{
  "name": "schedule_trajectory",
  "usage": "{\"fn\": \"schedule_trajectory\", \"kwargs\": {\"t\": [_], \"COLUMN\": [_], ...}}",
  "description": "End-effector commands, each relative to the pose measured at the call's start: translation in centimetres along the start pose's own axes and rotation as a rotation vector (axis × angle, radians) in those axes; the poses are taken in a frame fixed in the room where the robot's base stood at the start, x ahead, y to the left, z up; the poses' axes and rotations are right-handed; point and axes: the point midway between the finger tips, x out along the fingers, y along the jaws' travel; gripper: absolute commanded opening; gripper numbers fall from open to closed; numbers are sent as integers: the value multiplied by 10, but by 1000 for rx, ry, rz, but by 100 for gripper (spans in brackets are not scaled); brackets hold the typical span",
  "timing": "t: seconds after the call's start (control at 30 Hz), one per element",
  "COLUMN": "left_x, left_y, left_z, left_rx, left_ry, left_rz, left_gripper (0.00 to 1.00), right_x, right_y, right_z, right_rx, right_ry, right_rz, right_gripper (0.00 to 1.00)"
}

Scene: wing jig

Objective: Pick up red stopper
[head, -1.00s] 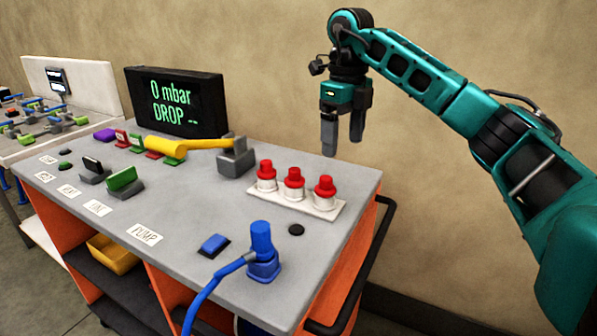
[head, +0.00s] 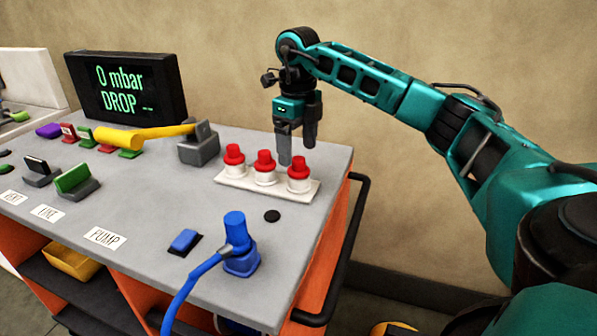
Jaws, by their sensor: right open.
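Three red stoppers with white bases stand upright in a white rack near the right end of the grey bench top: the left stopper (head: 234,154), the middle stopper (head: 265,161) and the right stopper (head: 299,168). The white rack (head: 222,178) lies flat under them. My right gripper (head: 297,152) is open and empty, pointing down. In the picture its fingers are just behind the gap between the middle and right stoppers; I cannot tell the exact depth, and no contact shows. My left gripper is not in view.
A blue plug with a hose (head: 236,232) stands in front of the rack, beside a blue switch (head: 185,240) and a black round spot (head: 272,216). A yellow-handled lever (head: 150,136) and a display (head: 125,92) are left. A black rail (head: 345,250) runs along the right edge.

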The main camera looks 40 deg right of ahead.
Motion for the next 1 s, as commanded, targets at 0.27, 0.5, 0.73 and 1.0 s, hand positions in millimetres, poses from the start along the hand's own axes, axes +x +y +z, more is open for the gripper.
{"fn": "schedule_trajectory", "kwargs": {"t": [0.27, 0.5, 0.73, 1.0], "left_x": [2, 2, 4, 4], "left_y": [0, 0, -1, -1], "left_z": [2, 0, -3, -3], "left_rx": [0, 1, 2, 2], "left_ry": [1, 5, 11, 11], "left_rz": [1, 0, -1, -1], "left_gripper": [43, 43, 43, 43], "right_x": [39, 42, 41, 41], "right_y": [-4, -4, -4, -4], "right_z": [-2, -1, -1, -1], "right_rx": [0, 0, 0, 0], "right_ry": [4, 1, 1, 1], "right_rz": [-1, -1, -1, -1], "right_gripper": [81, 81, 63, 37]}}
